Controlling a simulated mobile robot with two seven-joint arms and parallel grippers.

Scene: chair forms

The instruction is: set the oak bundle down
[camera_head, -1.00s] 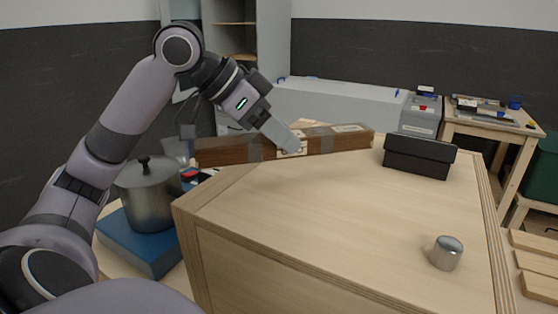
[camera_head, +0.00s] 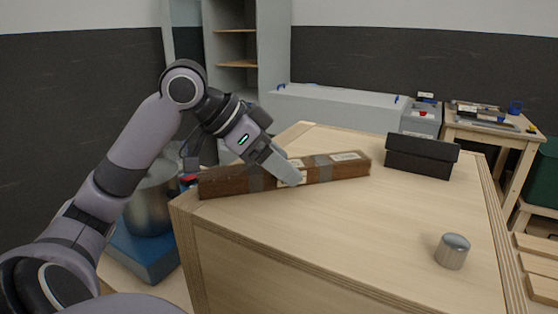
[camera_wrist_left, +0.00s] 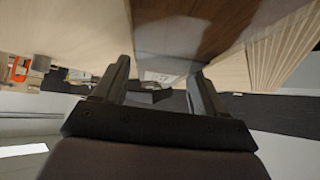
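The oak bundle (camera_head: 328,170) is a long brown wooden block with grey bands and pale labels. It lies lengthwise along the far left part of the light wooden tabletop (camera_head: 360,222), its left end by the tabletop's left corner. My left gripper (camera_head: 288,178) reaches down on it from above at mid-length. In the left wrist view the bundle (camera_wrist_left: 185,35) runs between the two fingers, which close on its sides. Its underside looks level with the tabletop; I cannot tell for sure whether it touches. My right gripper is not in view.
A black box (camera_head: 420,156) stands right of the bundle at the back. A small metal cylinder (camera_head: 452,251) stands near the front right. A steel pot (camera_head: 150,205) on a blue box (camera_head: 146,254) is left, below the tabletop. The tabletop's middle is clear.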

